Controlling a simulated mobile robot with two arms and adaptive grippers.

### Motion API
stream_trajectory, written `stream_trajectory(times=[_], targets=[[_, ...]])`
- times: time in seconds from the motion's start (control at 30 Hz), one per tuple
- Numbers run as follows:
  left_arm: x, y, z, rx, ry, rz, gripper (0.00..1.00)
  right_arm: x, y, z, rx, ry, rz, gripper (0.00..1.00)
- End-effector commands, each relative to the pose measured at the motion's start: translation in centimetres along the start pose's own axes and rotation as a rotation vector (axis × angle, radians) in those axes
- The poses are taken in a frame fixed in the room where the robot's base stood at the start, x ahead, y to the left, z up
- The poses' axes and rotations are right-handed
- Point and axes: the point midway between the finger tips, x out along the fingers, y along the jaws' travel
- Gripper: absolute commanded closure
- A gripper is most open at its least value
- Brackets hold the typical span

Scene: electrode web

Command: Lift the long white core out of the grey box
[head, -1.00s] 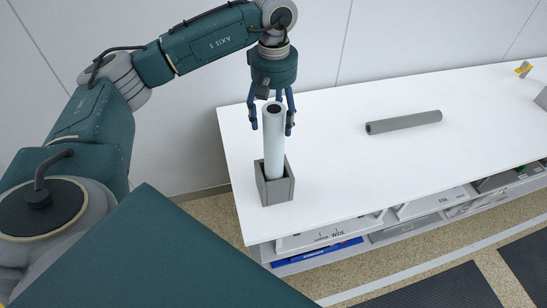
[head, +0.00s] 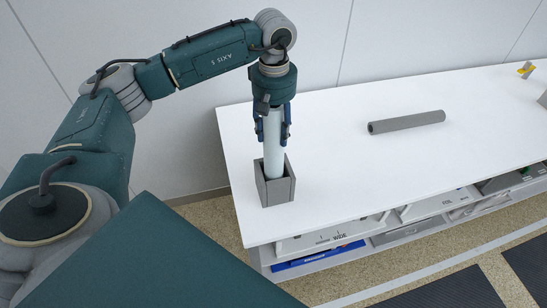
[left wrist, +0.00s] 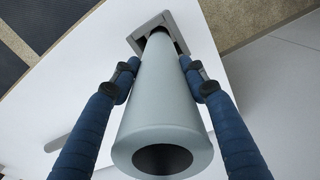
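The long white core (head: 273,155) is a pale tube with a dark hole in its top end. It stands upright with its lower end in the small grey box (head: 278,191) at the table's left end. My left gripper (head: 273,137) points down over the core, one finger on each side of its upper part. In the left wrist view the core (left wrist: 162,105) runs between the blue fingers (left wrist: 158,66), whose pads look pressed to its sides. The grey box (left wrist: 177,30) shows beyond them. My right gripper is not in view.
A grey tube (head: 406,122) lies on the white table (head: 340,165), clear of the box. A small yellow item (head: 525,69) is at the far right. Shelves with bins (head: 320,239) sit below the front edge. A wall is behind.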

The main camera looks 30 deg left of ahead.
Motion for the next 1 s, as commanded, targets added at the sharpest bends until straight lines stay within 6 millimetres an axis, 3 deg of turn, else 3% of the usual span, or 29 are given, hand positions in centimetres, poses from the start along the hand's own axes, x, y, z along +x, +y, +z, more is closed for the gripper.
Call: stream_trajectory(times=[0.27, 0.8, 1.0], targets=[[-0.6, 0.1, 0.0, 0.000, 0.001, 0.002, 0.82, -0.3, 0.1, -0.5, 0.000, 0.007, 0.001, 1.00], [-3.8, 0.1, 0.0, 0.001, 0.001, 0.002, 0.82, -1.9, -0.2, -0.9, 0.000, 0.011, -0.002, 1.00], [-3.8, 0.1, 0.0, 0.001, 0.001, 0.002, 0.82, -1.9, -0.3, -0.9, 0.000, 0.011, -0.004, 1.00]])
